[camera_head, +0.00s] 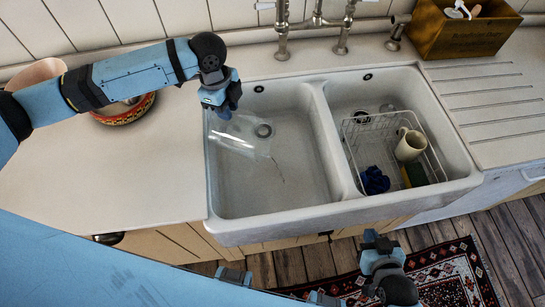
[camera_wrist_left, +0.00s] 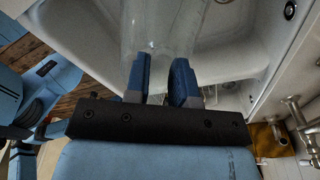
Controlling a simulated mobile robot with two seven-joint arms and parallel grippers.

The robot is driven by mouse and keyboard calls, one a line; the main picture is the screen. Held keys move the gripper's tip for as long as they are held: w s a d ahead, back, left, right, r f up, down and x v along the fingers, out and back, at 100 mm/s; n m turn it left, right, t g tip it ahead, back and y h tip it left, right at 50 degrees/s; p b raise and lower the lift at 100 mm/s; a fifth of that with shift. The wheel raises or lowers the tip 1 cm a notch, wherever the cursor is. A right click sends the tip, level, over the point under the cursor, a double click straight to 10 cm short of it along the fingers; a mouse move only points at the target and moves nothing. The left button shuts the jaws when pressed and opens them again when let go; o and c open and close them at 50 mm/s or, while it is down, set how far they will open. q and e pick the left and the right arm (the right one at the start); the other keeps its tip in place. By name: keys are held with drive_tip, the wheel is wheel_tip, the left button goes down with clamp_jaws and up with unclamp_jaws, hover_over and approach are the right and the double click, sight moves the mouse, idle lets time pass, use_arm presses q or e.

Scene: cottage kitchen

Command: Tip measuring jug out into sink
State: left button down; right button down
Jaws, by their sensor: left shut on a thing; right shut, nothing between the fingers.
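The clear, see-through measuring jug (camera_head: 240,142) is in my left gripper (camera_head: 226,111), over the left basin of the white double sink (camera_head: 262,193). It looks tilted, reaching down and right from the fingers; its outline is faint and I cannot tell whether liquid is in it. In the left wrist view the glass jug (camera_wrist_left: 163,28) sits between and beyond the two blue fingertips of the left gripper (camera_wrist_left: 161,78), with the sink basin behind it. My right gripper (camera_head: 380,245) is shut and empty, low in front of the sink, above the floor.
The right basin holds a wire rack (camera_head: 358,140) with a cream mug (camera_head: 410,145), a blue scrunched thing (camera_head: 375,181) and a sponge (camera_head: 414,174). The tap (camera_head: 282,30) stands behind. A patterned bowl (camera_head: 124,110) is on the left counter; a wooden box (camera_head: 462,30) is back right.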

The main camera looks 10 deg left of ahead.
use_arm(q)
drive_tip(key=shift+d+r+p, duration=0.25)
drive_tip(key=shift+d+p, duration=0.05)
drive_tip(key=shift+p, duration=0.1)
drive_tip(key=shift+s+d+r+y+p, duration=0.1)
drive_tip(key=shift+d+r+y+p, duration=0.35)
drive_tip(key=shift+p, duration=0.3)
drive_tip(key=shift+d+y+p, duration=0.35)
drive_tip(key=shift+p, duration=0.3)
